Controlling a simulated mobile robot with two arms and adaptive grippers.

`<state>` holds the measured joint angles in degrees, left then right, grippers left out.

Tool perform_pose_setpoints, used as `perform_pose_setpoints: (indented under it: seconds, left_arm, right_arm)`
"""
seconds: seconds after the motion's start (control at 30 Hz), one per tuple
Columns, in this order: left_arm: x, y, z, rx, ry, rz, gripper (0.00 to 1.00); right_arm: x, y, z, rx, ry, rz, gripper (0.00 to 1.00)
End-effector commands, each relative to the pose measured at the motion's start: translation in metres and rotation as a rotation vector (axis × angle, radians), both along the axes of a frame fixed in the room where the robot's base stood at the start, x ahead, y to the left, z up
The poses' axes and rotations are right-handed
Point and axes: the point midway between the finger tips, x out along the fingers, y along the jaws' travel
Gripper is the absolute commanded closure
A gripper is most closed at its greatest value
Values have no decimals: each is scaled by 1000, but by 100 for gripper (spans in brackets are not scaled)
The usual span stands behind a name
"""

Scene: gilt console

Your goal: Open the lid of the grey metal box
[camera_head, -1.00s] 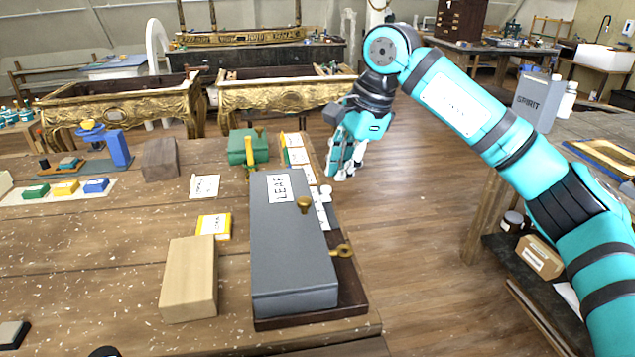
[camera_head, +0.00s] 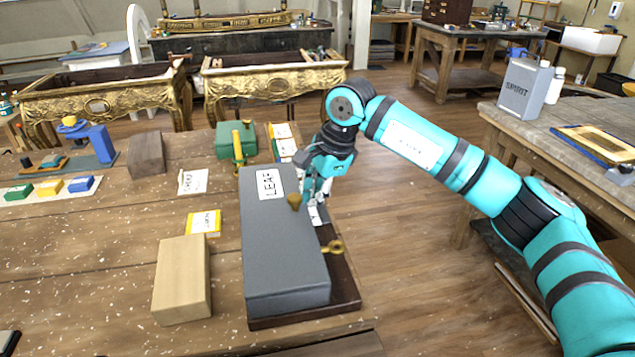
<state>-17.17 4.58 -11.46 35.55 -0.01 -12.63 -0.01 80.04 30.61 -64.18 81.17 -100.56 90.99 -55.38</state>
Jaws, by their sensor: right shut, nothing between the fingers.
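The grey metal box (camera_head: 284,262) lies on a dark wooden base (camera_head: 347,287) near the right edge of the workbench. Its lid is closed and carries a white "LEAF" label (camera_head: 270,184). A brass knob (camera_head: 294,201) shows at the lid's right side, and a brass ring-like piece (camera_head: 333,247) sticks out on the right below it. My right gripper (camera_head: 318,195) is shut and empty, pointing down just right of the box, close to the knob. I cannot tell whether it touches the box. My left gripper is not in view.
A wooden block (camera_head: 182,280) and a yellow labelled packet (camera_head: 205,223) lie left of the box. A green box (camera_head: 236,140) stands behind it. Open floor (camera_head: 420,270) lies right of the bench. A spirit can (camera_head: 525,88) stands on another table.

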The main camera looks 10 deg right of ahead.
Motion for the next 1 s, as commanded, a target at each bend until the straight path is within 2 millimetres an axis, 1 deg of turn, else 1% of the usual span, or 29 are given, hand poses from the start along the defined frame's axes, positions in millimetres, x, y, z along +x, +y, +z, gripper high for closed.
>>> perform_pose_setpoints:
  seconds: [0.3, 0.47, 0.77, 0.87, 1.0]
  left_arm:
    - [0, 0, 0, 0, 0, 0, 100]
    - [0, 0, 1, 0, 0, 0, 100]
    - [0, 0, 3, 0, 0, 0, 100]
    - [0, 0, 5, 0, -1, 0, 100]
    - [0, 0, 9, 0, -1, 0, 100]
  right_arm:
    - [0, 0, -1, 0, 0, 0, 100]
    - [0, 1, 3, 1, -1, 1, 100]
    - [0, 6, 17, 2, -2, 3, 100]
    - [0, 9, 25, 2, -3, 4, 100]
    - [0, 16, 41, 2, -2, 3, 100]
